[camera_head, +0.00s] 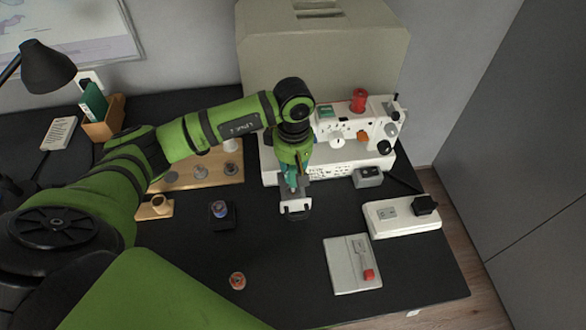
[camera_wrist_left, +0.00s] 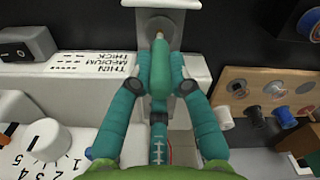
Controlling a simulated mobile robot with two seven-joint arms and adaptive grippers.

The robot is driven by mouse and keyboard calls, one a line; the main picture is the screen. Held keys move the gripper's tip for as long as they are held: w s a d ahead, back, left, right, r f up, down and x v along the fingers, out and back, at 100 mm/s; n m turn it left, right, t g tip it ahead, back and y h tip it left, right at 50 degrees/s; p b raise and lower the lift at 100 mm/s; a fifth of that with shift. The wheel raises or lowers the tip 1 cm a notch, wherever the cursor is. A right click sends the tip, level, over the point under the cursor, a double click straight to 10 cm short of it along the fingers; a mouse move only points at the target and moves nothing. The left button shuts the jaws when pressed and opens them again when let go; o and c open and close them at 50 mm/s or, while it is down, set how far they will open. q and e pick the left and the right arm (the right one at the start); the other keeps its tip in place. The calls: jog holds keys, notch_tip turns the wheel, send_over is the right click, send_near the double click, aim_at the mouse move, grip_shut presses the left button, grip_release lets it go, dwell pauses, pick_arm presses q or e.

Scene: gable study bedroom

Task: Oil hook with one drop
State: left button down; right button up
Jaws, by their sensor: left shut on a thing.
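My left gripper (camera_head: 292,180) is shut on a small green oil bottle (camera_wrist_left: 160,72) with a pale tip. In the left wrist view the fingers (camera_wrist_left: 160,88) close on it from both sides. Its tip points at a grey part (camera_wrist_left: 154,22) at the white front end of the sewing machine (camera_head: 340,150). The same end shows as a small white and grey piece (camera_head: 295,206) just below the gripper in the head view. The hook cannot be clearly made out, and I cannot tell whether the tip touches anything. My right gripper is not in view.
A wooden board (camera_head: 184,179) with spools lies left of the machine. A black stand (camera_head: 222,222), a small reel (camera_head: 237,281), a white tray (camera_head: 341,275) with a red-ended tool and a white power block (camera_head: 385,227) stand nearer. The front middle of the black table is mostly clear.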

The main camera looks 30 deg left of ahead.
pick_arm(q)
jog(key=shift+f+b, duration=0.5)
dwell(0.7)
jog(key=shift+s+f+b, duration=0.1)
jog(key=shift+b, duration=0.2)
dwell(1.4)
notch_tip(320, 180, up, 2)
jog(key=shift+r+p, duration=0.1)
jog(key=shift+p, duration=0.5)
jog(key=shift+r+p, duration=1.25)
jog(key=shift+r, duration=1.25)
